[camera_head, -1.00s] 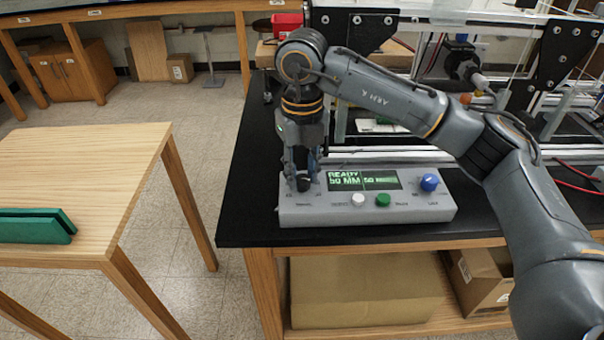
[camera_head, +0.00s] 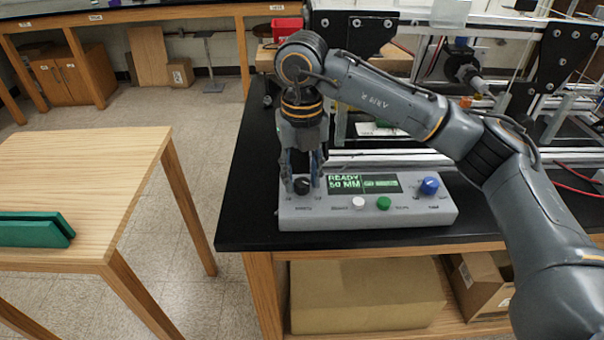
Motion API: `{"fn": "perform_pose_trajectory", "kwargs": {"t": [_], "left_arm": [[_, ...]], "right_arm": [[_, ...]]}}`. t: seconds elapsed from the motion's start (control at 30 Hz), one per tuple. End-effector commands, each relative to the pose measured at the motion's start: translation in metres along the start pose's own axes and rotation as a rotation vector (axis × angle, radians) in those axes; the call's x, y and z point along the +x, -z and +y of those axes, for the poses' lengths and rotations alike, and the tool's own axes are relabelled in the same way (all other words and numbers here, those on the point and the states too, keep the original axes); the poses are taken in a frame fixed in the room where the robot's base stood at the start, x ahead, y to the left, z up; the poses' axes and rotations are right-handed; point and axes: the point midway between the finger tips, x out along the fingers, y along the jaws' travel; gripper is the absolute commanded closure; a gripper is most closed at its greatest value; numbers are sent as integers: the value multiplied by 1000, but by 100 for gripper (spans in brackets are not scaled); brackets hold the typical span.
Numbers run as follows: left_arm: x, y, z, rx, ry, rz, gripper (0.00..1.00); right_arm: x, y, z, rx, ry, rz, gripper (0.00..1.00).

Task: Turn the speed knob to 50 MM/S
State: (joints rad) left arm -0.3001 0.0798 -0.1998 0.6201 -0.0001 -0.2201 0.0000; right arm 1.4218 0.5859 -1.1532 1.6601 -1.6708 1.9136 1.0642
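The grey control box (camera_head: 368,218) sits on the black bench top near its front edge. Its green-lit display (camera_head: 345,183) reads "READY" and "50 MM", with smaller text on the right that I cannot read. The dark speed knob (camera_head: 302,186) is at the left end of the box. My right gripper (camera_head: 303,182) points down over this knob, with one finger on each side of it. The fingers look spread, wider than the knob, which shows between them. The knob's pointer is too small to read. My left gripper is not in view.
The box also carries a white button (camera_head: 358,203), a green button (camera_head: 383,203) and a blue knob (camera_head: 429,185). An extrusion frame with black plates (camera_head: 566,52) stands behind. A wooden table (camera_head: 90,175) with a green object (camera_head: 35,230) is at left, across a floor gap.

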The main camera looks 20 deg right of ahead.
Motion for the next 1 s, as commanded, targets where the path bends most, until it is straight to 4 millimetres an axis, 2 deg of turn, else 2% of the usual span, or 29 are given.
{"fn": "perform_pose_trajectory", "kwargs": {"t": [0.33, 0.47, 0.8, 1.0], "left_arm": [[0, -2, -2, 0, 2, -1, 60], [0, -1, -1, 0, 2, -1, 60], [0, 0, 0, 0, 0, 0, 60], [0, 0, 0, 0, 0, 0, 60]], "right_arm": [[-1, 0, 0, -1, 0, 0, 48], [-11, 0, 0, -1, 0, -2, 48], [-80, -1, 0, 0, 0, -6, 48], [-108, -1, 0, -1, 1, -2, 48]]}}
